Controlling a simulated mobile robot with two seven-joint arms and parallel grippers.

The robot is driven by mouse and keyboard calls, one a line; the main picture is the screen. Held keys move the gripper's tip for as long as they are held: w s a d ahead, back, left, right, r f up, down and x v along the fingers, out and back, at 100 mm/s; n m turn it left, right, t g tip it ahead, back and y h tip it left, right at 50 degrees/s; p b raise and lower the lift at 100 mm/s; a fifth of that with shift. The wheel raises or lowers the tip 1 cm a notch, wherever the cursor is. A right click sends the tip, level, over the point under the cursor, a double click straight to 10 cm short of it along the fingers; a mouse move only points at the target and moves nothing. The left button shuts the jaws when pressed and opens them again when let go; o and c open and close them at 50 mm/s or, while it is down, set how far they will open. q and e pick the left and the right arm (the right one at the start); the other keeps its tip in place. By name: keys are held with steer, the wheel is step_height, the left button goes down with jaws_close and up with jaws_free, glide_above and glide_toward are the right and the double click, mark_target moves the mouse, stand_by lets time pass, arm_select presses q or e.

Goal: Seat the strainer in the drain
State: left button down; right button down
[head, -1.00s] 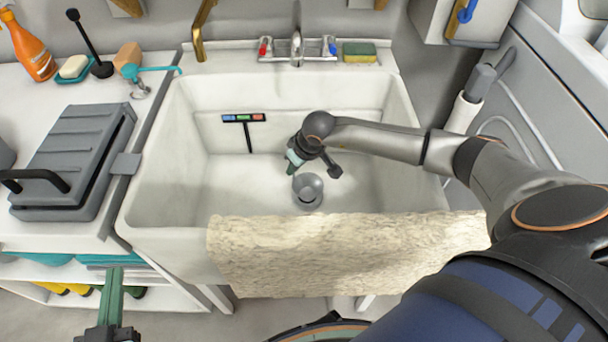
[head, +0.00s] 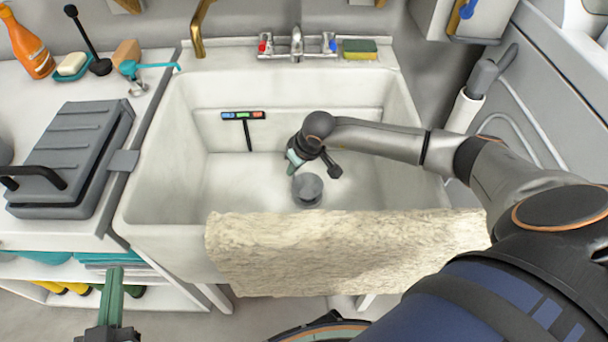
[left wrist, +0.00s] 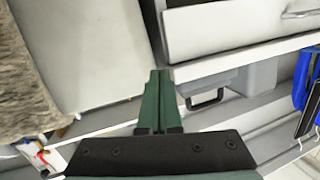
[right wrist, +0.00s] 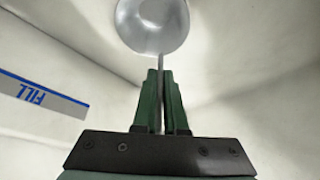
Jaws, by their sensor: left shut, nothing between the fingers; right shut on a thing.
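The strainer (head: 308,185) is a grey round metal piece low in the white sink. It looks tilted in the head view and fills the top middle of the right wrist view (right wrist: 153,22), with a thin stem running down from it. My right gripper (right wrist: 160,75) is shut on that stem; in the head view it is beside the strainer, at its upper left (head: 293,163). The drain is hidden under or behind the strainer; I cannot tell whether they touch. My left gripper (head: 113,272) is shut and empty, outside the sink at lower left; its closed fingers (left wrist: 158,75) show in the left wrist view.
The sink (head: 180,140) has high walls, with a beige towel (head: 340,250) over its front edge. A small dark T-shaped tool with coloured blocks (head: 243,116) is at the back wall. Taps (head: 297,45) stand behind. A grey case (head: 75,150) is on the left counter.

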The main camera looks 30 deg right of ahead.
steer(key=shift+f+b, duration=0.55)
steer(key=shift+f, duration=0.1)
stand_by(0.3)
steer(key=c, duration=0.9)
jaws_free()
steer(key=a+p+v, duration=0.1)
steer(key=p+v, duration=0.2)
steer(key=v, duration=0.9)
steer(key=shift+d+r, duration=0.3)
steer(key=shift+d, duration=0.25)
steer(key=shift+s+r, duration=0.1)
